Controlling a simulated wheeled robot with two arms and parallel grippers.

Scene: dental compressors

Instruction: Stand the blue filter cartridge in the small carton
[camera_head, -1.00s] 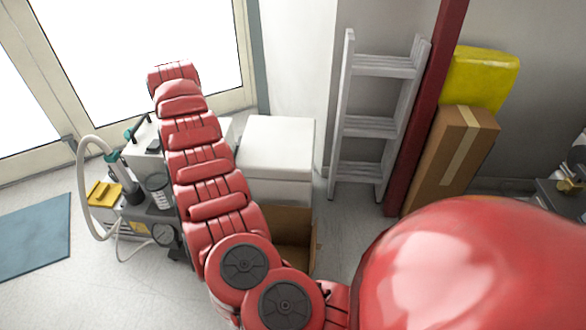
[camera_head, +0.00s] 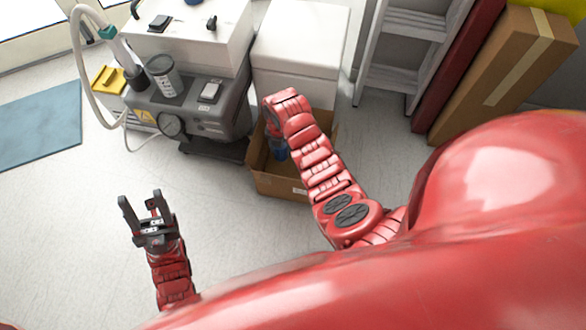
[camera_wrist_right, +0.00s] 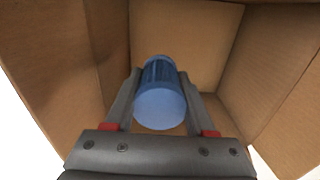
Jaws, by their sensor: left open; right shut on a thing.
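The blue filter cartridge (camera_wrist_right: 160,98) is between the fingers of my right gripper (camera_wrist_right: 160,88) in the right wrist view, one finger on each side. The gripper is shut on it, inside the opening of the small carton (camera_wrist_right: 190,40). The carton floor shows beyond the cartridge; I cannot tell whether they touch. In the head view the carton (camera_head: 280,186) stands open on the floor, with a bit of the blue cartridge (camera_head: 279,150) inside. My right arm hides part of the carton and the right gripper. My left gripper (camera_head: 140,204) is open and empty above bare floor.
A grey compressor unit (camera_head: 215,125) with a hose, a canister (camera_head: 163,80) and a yellow piece (camera_head: 108,79) stands left of the carton. A white cabinet (camera_head: 298,45) is behind it. A ladder (camera_head: 405,50) and tall carton (camera_head: 505,75) stand right. The front-left floor is clear.

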